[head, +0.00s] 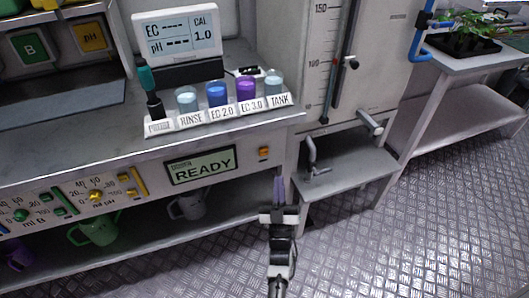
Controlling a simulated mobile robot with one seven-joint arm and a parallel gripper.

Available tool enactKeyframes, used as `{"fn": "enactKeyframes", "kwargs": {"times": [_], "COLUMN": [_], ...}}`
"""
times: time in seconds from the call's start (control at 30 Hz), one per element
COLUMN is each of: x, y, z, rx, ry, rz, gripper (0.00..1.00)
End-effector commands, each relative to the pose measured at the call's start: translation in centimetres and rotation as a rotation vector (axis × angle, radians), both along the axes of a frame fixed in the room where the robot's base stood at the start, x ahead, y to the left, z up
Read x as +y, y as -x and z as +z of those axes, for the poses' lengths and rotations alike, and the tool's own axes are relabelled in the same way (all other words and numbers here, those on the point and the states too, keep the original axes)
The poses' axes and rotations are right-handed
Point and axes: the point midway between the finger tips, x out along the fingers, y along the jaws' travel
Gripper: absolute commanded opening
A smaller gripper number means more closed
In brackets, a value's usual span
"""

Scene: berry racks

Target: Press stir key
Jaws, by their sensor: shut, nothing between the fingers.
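A small orange key (264,153) sits on the bench's front panel, just right of a display (200,166) that reads READY. Any marking on the key is too small to read, so I cannot tell for sure that it is the stir key. My gripper (279,182) is in front of the bench's right end, below and slightly right of this key and apart from it. Its fingers point up the picture and are shut and empty.
Labelled cups stand in a white rack (222,113) on the bench, with a meter (178,35) behind. A dial panel (78,197) is at left. Mugs, one grey (188,206) and one green (97,231), stand below. A grey shelf (350,168) projects at right. The floor is clear.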

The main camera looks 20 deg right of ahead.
Motion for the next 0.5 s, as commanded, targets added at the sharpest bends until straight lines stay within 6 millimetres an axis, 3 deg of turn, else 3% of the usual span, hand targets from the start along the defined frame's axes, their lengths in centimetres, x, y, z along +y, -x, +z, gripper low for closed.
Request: {"fn": "enactKeyframes", "kwargs": {"times": [0.5], "x": [0.2], "y": [-6.5], "z": [-0.3], "rx": [-0.002], "ry": [0.0], "rz": [0.002], "gripper": [0.0]}}
